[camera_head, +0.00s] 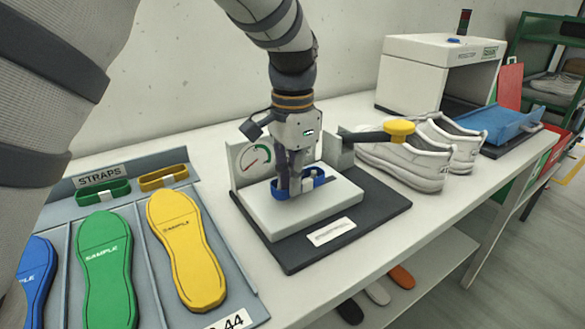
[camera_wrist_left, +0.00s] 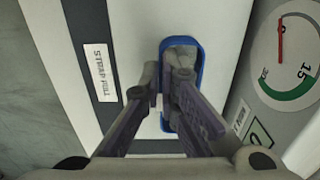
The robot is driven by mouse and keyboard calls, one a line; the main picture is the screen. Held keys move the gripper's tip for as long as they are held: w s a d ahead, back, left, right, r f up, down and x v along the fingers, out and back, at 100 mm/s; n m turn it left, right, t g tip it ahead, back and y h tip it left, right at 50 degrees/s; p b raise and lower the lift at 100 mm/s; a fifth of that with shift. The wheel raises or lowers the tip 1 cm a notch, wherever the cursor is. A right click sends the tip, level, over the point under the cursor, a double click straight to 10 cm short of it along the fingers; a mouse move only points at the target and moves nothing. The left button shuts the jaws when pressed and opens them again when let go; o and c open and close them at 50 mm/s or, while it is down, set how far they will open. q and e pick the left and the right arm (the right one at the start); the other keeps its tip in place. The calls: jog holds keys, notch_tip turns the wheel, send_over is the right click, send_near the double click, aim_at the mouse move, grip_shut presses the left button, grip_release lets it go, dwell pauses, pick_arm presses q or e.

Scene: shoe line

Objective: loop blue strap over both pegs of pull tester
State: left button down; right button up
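The blue strap (camera_head: 318,177) is an oval loop lying at the white block of the pull tester (camera_head: 345,198). A pale peg (camera_head: 307,184) shows inside its right end in the head view. The other peg is hidden behind my fingers, so I cannot tell whether the loop goes around both. My left gripper (camera_head: 289,186) points down over the block. In the left wrist view its fingers (camera_wrist_left: 164,78) are close together across one long side of the blue strap (camera_wrist_left: 199,68), one finger outside and one inside the loop. My right gripper is not in view.
The tester has a dial (camera_head: 254,159) behind and a yellow-knobbed lever (camera_head: 399,128) at right. White shoes (camera_head: 425,160) stand beside it. At left, a grey tray (camera_head: 153,283) holds green and yellow straps and sample soles. Bare table lies between tray and tester.

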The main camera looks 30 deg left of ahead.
pick_arm(q)
jog(key=shift+f, duration=0.45)
jog(key=shift+f, duration=0.1)
jog(key=c, duration=1.7)
grip_release()
jog(key=shift+s, duration=0.1)
jog(key=shift+a, duration=0.1)
notch_tip(320, 180, up, 8)
jog(key=shift+r, duration=0.1)
